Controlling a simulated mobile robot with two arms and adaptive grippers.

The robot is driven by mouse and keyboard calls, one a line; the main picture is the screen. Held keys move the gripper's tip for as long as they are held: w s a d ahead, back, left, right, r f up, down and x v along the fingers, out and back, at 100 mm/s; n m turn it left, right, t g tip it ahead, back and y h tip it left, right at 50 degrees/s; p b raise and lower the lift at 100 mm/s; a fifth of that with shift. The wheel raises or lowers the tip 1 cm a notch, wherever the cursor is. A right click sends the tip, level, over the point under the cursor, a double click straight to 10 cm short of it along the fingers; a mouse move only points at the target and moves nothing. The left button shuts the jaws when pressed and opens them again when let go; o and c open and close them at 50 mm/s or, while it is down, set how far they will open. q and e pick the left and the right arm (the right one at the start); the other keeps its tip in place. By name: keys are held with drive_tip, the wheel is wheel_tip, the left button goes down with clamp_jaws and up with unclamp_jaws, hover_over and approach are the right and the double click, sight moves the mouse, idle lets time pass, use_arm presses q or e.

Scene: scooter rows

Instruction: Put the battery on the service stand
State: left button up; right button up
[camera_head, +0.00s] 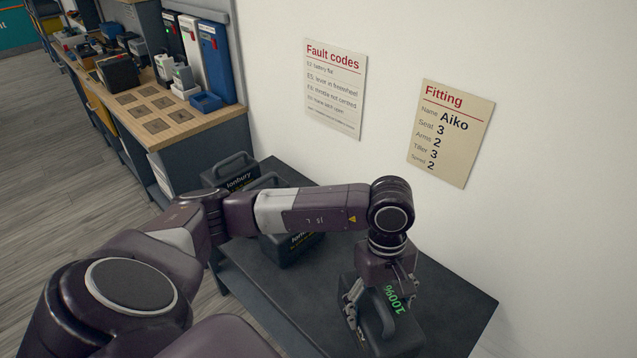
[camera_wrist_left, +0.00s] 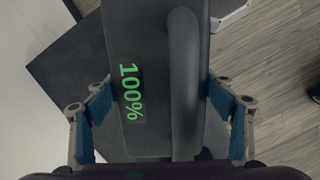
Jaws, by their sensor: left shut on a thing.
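A dark grey battery (camera_head: 378,327) with a handle and a green "100%" display is held in my left gripper (camera_head: 382,306), low over the right part of a dark-topped table (camera_head: 285,308). In the left wrist view the battery (camera_wrist_left: 150,125) lies between the two blue-padded fingers of my left gripper (camera_wrist_left: 160,103), which is shut on it. I cannot tell whether its underside touches the tabletop. No label shows whether this table is the service stand. My right gripper is not in view.
Other dark batteries (camera_head: 232,172) (camera_head: 292,249) stand on the table's far left part, partly behind my arm. A wooden workbench (camera_head: 182,122) with dark square pads, boxes and bins runs along the wall. A "Fault codes" sheet (camera_head: 335,88) and a "Fitting" sheet (camera_head: 450,133) hang there.

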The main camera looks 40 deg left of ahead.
use_arm(q)
drive_tip(key=w+r+n, duration=0.1)
drive_tip(key=n, duration=0.2)
drive_tip(key=w+d+r+n+t, duration=0.1)
drive_tip(key=w+r+n, duration=0.1)
drive_tip(key=n, duration=0.1)
drive_tip(key=w+r+n+p, duration=0.1)
drive_tip(key=w+n, duration=0.1)
drive_tip(key=n, duration=0.1)
drive_tip(key=shift+d+r, duration=0.2)
drive_tip(key=w+d+r+n+t+y+p, duration=0.15)
drive_tip(key=w+r+n, duration=0.45)
drive_tip(key=n, duration=0.8)
wheel_tip(320, 180, down, 20)
drive_tip(key=p, duration=0.2)
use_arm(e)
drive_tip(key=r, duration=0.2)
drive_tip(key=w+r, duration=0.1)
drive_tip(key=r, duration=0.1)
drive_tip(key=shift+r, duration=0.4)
use_arm(q)
drive_tip(key=shift+s+d, duration=0.1)
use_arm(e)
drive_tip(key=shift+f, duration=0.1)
use_arm(q)
drive_tip(key=o, duration=2.1)
drive_tip(key=shift+s+f, duration=0.1)
drive_tip(key=shift+s, duration=0.15)
